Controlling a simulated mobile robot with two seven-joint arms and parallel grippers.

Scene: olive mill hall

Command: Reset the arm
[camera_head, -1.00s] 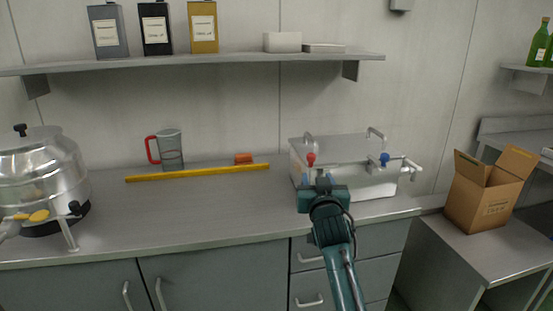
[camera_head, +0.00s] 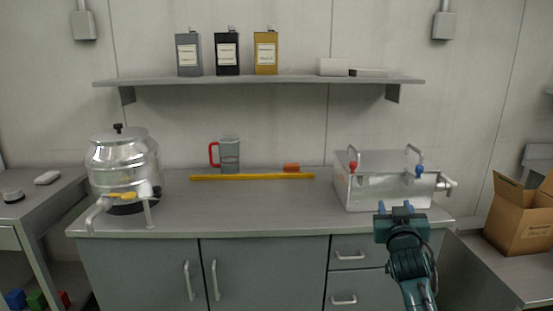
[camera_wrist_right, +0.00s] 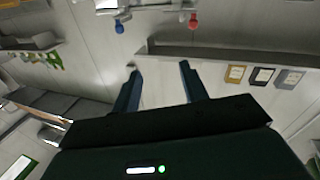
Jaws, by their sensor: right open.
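My right gripper (camera_head: 401,208) is in the head view at the lower right, in front of the metal box with red and blue knobs (camera_head: 375,196) on the counter. In the right wrist view its two dark blue fingers (camera_wrist_right: 160,88) are spread apart with nothing between them. In that view the red knob (camera_wrist_right: 193,21) and blue knob (camera_wrist_right: 119,27) show beyond the fingertips. The gripper looks apart from the box. My left gripper is not in view.
A shelf (camera_head: 260,80) hangs above with three tins. An open cardboard box (camera_head: 522,225) stands at right.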

